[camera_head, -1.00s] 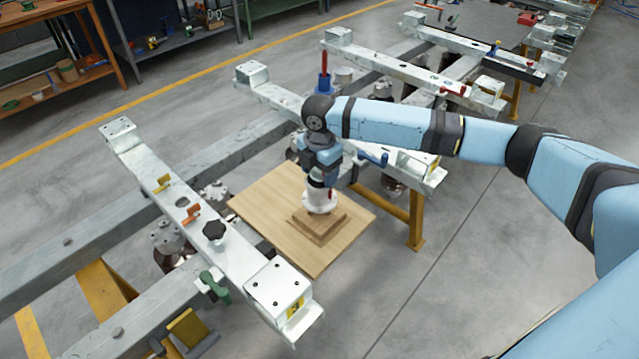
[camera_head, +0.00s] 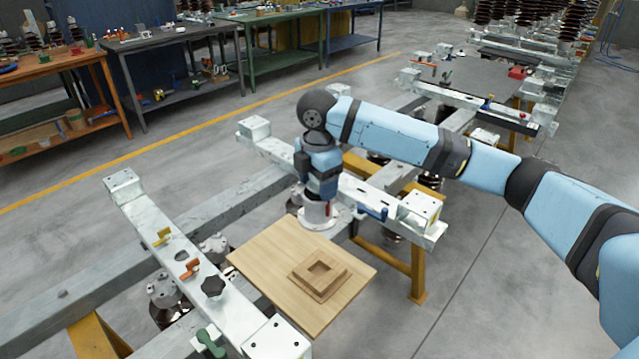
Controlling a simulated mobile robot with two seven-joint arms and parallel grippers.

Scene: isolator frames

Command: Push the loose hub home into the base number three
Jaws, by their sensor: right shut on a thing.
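A square stepped wooden base (camera_head: 335,289) lies on a light wooden board (camera_head: 270,263), with an empty square recess in its top. I see no number on it. My right gripper (camera_head: 318,198) points down beyond the board's far edge, by the middle beam. It is shut on a pale round flanged piece (camera_head: 318,219), which looks like the hub; the fingers largely hide its upper part. This piece is apart from the wooden base. I cannot tell whether it touches anything below. My left gripper is not in view.
A near metal beam (camera_head: 147,226) carries small clamps and a black knob (camera_head: 213,286) left of the board. The middle beam (camera_head: 275,152) runs behind my right gripper. Workbenches (camera_head: 180,36) stand at the back left. Grey floor (camera_head: 500,270) is clear at right.

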